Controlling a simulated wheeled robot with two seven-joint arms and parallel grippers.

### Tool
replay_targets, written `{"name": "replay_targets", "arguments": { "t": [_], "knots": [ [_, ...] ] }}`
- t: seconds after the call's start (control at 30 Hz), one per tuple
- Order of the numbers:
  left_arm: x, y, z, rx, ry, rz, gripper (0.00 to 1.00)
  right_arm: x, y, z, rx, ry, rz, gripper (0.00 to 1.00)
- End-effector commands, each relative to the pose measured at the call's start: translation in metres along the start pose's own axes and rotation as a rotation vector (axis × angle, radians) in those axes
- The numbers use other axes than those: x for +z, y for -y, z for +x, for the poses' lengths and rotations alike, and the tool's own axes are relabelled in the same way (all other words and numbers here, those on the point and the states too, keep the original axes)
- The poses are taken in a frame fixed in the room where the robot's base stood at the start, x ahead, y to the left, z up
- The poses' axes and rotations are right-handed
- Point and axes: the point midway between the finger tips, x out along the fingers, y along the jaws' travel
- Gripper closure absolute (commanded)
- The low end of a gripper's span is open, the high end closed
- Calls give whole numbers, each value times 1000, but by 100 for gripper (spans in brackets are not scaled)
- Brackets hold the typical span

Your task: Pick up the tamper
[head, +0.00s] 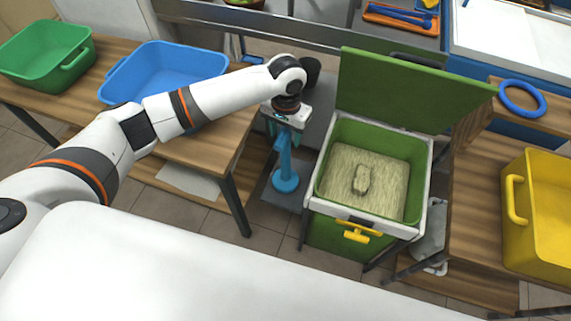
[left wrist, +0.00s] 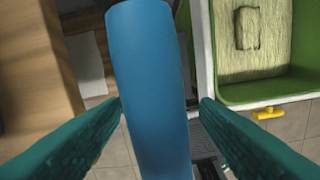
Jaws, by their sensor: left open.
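The blue tamper (head: 285,178) stands upright between the left table and the green press box, with its round foot low down. My left gripper (head: 283,133) is over its upper end, pointing down. In the left wrist view the tamper's blue shaft (left wrist: 150,90) runs between the two teal fingers of my left gripper (left wrist: 162,106). The fingers are open, one on each side, and a gap shows at the right finger. Whether the left finger touches the shaft is hard to tell. My right gripper is not in view.
The press box (head: 428,195) has its green lid (head: 410,90) raised and pale fibrous material (head: 385,180) inside. A wooden table (head: 215,150) with a blue tub (head: 165,70) and green tub (head: 45,52) stands left. A yellow bin (head: 545,215) stands right.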

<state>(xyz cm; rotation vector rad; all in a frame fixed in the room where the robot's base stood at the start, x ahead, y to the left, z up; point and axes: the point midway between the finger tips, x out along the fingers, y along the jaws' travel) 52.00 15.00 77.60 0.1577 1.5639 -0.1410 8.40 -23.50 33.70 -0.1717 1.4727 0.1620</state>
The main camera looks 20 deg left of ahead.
Motion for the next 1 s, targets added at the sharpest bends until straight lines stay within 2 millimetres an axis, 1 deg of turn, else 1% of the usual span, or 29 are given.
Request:
{"name": "replay_targets", "arguments": {
  "t": [0.03,0.1,0.3,0.37,0.6,0.63,0.87,0.97,1.0],
  "knots": [
    [0,0,5,1,-2,0,44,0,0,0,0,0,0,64],
    [0,0,7,0,-1,1,44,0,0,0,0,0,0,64],
    [0,0,7,0,0,1,44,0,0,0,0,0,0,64],
    [0,0,7,0,0,1,54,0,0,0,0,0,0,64],
    [0,0,6,0,0,1,93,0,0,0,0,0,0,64],
    [0,0,6,0,0,1,97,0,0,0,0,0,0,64],
    [0,0,4,-1,2,1,97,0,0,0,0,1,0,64],
    [1,0,-4,-1,4,1,97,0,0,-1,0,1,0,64],
    [1,0,-11,-2,6,1,97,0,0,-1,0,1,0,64]
  ]
}}
